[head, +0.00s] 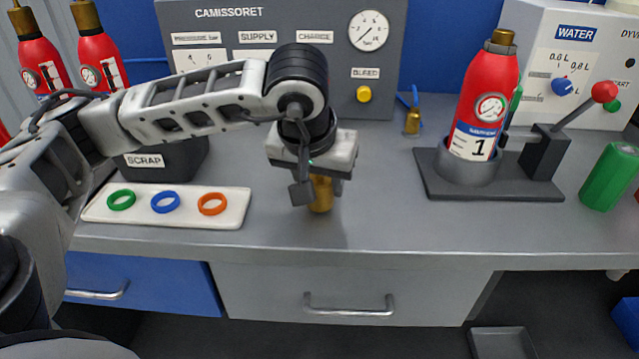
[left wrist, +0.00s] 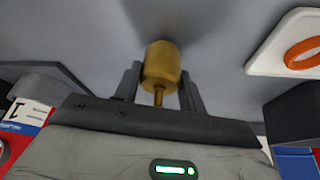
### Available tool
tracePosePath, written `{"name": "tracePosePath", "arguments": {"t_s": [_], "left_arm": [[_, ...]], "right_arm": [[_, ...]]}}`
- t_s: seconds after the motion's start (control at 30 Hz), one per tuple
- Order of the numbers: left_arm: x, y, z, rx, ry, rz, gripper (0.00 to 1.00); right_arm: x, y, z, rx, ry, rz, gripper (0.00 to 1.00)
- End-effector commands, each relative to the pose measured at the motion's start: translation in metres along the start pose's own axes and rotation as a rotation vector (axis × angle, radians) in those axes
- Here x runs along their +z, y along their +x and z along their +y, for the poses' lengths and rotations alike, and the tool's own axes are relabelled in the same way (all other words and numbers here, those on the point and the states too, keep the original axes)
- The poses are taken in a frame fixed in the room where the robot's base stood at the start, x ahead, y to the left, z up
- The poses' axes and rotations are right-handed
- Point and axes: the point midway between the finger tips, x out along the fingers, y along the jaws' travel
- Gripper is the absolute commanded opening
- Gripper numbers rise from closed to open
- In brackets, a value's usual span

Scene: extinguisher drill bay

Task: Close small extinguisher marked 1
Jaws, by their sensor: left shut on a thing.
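The small red extinguisher marked 1 (head: 483,110) stands upright in a round holder on a dark clamp base (head: 436,187) at the right of the bench. A grey collar and a brass-coloured piece (head: 503,37) show at its top. My left gripper (head: 318,180) points down over the middle of the bench, left of the extinguisher. It is shut on a brass fitting (head: 321,194). In the left wrist view the brass fitting (left wrist: 162,66), a cylinder with a thin stem, sits between the fingers. I cannot tell whether it touches the bench. My right gripper is out of view.
A white tray (head: 231,211) with green, blue and orange rings lies left of my gripper. A lever with a red knob (head: 604,92) rises from the clamp. A small brass part (head: 412,121) stands behind. The front middle bench is clear.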

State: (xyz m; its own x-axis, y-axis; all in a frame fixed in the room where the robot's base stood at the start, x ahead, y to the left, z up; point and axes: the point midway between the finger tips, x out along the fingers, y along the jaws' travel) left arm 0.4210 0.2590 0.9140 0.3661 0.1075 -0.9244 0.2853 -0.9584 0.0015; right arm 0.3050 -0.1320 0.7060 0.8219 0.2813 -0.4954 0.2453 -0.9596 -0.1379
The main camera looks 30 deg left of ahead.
Motion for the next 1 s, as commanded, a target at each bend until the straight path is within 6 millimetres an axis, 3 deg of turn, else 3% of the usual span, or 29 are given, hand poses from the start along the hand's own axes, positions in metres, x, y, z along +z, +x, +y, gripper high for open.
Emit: {"name": "tracePosePath", "arguments": {"t_s": [0.17,0.43,0.63,0.8,1.0], "left_arm": [[-0.011,-0.025,0.001,0.003,0.001,0.008,0.12],[0.015,-0.105,0.001,0.004,0.007,0.012,0.12],[0.058,-0.149,0.0,0.001,0.007,0.013,0.12],[0.074,-0.157,0.0,0.002,0.001,0.009,0.12],[0.081,-0.165,0.0,0.0,0.001,0.004,0.12]], "right_arm": [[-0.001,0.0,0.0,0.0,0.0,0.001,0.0],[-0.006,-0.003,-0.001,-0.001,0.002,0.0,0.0],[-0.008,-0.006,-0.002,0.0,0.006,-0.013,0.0],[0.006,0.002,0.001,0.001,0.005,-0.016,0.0],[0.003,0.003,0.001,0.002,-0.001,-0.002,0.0]]}}
